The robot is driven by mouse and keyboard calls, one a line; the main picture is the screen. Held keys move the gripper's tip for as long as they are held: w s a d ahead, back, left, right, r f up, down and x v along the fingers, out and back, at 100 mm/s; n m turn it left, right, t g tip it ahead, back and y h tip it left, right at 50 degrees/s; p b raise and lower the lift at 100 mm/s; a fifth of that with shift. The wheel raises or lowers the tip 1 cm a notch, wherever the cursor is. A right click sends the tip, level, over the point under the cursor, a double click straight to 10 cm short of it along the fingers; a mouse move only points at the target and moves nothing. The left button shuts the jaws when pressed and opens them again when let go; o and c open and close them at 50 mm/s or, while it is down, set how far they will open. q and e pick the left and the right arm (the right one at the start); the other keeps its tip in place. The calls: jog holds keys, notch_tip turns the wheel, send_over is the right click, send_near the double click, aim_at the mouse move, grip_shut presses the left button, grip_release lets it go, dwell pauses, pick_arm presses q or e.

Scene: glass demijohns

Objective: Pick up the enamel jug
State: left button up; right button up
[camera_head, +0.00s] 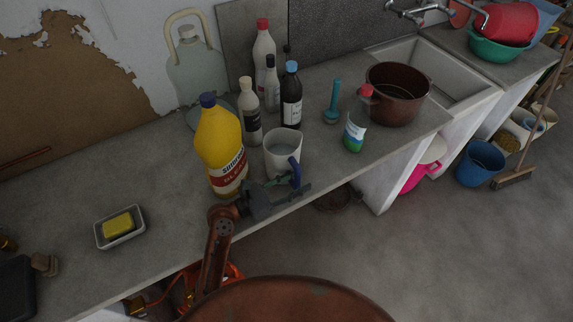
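The enamel jug (282,148) is white with a blue handle and stands upright on the grey counter, near its front edge. Its handle points toward the front right. My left gripper (296,183) is at the handle, low in front of the jug. Its fingers look apart, with the lower part of the handle close to or between them. I cannot tell whether they touch it. My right gripper is not in view.
A yellow bottle (220,148) stands just left of the jug, with a white-capped bottle (249,112) and dark bottle (291,97) behind.

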pick_arm(q)
grip_shut()
dwell(0.5)
dwell(0.3)
jog(key=shift+r, duration=0.15)
